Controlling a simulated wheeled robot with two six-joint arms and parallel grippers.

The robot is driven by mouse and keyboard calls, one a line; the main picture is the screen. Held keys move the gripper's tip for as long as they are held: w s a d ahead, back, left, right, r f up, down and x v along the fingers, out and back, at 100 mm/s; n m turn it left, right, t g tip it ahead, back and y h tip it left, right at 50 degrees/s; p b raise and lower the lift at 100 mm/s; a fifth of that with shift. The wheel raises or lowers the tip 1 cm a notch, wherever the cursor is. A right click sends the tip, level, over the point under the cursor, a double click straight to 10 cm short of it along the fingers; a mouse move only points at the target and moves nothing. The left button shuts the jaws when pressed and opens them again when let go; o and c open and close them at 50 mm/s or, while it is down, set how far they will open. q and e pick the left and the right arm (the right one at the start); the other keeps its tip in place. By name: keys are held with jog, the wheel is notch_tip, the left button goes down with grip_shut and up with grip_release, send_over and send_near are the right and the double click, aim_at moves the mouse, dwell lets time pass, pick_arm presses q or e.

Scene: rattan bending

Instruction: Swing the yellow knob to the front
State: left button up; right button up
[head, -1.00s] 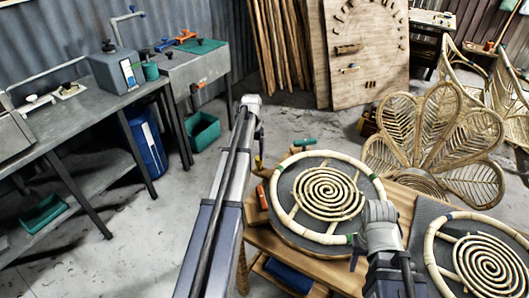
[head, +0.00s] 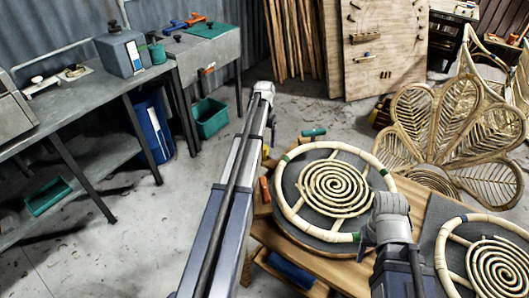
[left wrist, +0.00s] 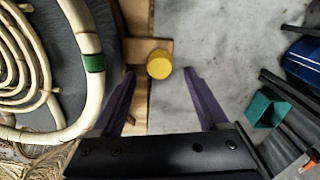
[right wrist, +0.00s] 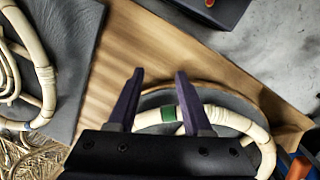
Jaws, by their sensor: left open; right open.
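The yellow knob (left wrist: 159,64) shows in the left wrist view as a round yellow end at the edge of a wooden piece (left wrist: 135,52). My left gripper (left wrist: 159,73) is open, with one fingertip to each side of the knob in the picture. No finger is seen touching it, and the height between them is hard to tell. My right gripper (right wrist: 158,75) is open and empty, over the wooden bench (right wrist: 120,70) and a rattan ring (right wrist: 228,117).
Woven rattan petals (head: 460,140) stand behind. Grey work tables (head: 95,110) and a green bin (head: 210,118) stand left.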

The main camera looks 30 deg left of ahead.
aim_at(264, 147)
pick_arm(q)
notch_tip(264, 147, down, 5)
jog(key=b, duration=0.4)
jog(key=shift+r, duration=0.1)
grip_shut()
dwell(0.4)
dwell(0.8)
